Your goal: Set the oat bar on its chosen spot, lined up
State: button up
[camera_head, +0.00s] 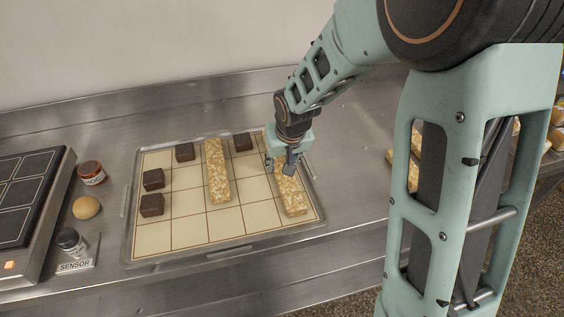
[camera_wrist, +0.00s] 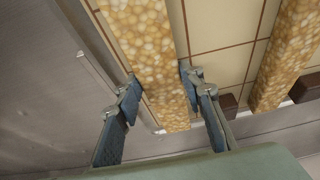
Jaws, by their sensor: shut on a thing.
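A long, pale golden oat bar (camera_head: 293,197) lies along the right-hand column of the gridded tray (camera_head: 160,256), roughly parallel to the grid lines. My gripper (camera_head: 282,167) is over its far end. In the wrist view my gripper (camera_wrist: 161,76) has one finger on each long side of this oat bar (camera_wrist: 150,40) and is shut on it. The bar is at or very near the tray surface; I cannot tell if it touches. A second oat bar (camera_head: 217,175) lies in a middle column; it also shows at the right in the wrist view (camera_wrist: 285,50).
Several dark brown blocks (camera_head: 152,205) sit on the tray's left and far cells. Left of the tray are a jar (camera_head: 91,172), a round bun (camera_head: 86,207), a dark-lidded jar (camera_head: 70,241) and a black hotplate (camera_head: 25,195). More bars (camera_head: 412,177) lie to the right.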

jog(key=o, duration=1.4)
jog(key=shift+r, duration=0.15)
jog(key=shift+r+p, duration=0.2)
jog(key=shift+p, duration=0.15)
jog(key=p+v, duration=0.1)
jog(key=v, duration=1)
jog(key=shift+s+d+r, duration=0.1)
jog(key=shift+s+r, duration=0.15)
jog(key=shift+s, duration=0.05)
jog(key=shift+w, duration=0.1)
